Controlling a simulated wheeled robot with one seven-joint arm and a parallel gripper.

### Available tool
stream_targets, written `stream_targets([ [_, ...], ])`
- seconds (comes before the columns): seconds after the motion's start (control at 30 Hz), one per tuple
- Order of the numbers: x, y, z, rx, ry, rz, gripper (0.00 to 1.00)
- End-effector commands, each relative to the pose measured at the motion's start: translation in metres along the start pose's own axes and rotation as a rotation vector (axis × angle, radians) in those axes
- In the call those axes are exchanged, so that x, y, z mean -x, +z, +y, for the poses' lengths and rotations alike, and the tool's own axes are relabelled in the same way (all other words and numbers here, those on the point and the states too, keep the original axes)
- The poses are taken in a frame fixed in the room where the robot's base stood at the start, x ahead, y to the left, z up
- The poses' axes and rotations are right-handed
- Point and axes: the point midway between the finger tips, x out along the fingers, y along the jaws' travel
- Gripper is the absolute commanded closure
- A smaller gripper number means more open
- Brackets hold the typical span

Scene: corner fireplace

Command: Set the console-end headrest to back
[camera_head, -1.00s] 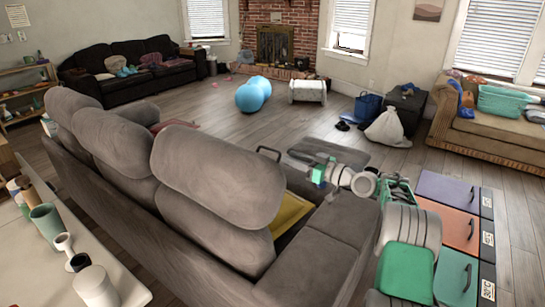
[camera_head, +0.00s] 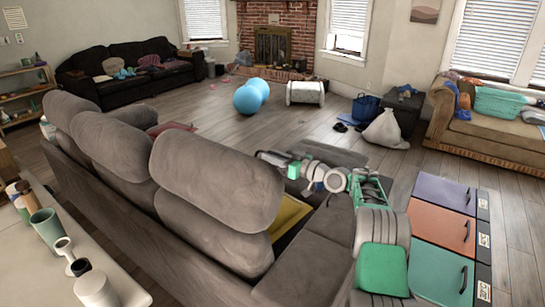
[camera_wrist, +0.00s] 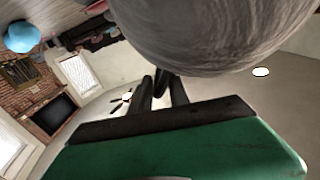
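A grey sofa stands with its back towards me in the head view, with a row of bulging grey headrests. The nearest headrest (camera_head: 217,182) is the largest in view and looks upright. A middle headrest (camera_head: 115,145) and a far headrest (camera_head: 65,112) stand beyond it. My gripper (camera_head: 284,164) is on the seat side, just right of and beyond the nearest headrest. In the wrist view, a large grey rounded cushion (camera_wrist: 215,35) hangs close over my dark fingers (camera_wrist: 160,85). Their tips lie near its lower edge; contact and finger gap are unclear.
A white table (camera_head: 45,272) with cups and jars stands at the front left. A yellow cushion (camera_head: 290,215) lies on the seat. Blue balls (camera_head: 250,95), a white bag (camera_head: 385,130) and a tan couch (camera_head: 480,135) are farther back. The middle floor is open.

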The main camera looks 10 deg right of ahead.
Motion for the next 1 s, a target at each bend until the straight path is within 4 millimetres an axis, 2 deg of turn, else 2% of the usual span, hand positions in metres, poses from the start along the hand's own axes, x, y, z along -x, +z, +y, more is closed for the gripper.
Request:
stream_targets([
  [0.17, 0.0011, -0.0001, 0.0027, 0.002, 0.007, 0.0, 1.0],
  [1.0, 0.004, -0.0007, 0.0068, 0.004, 0.016, 0.001, 1.0],
])
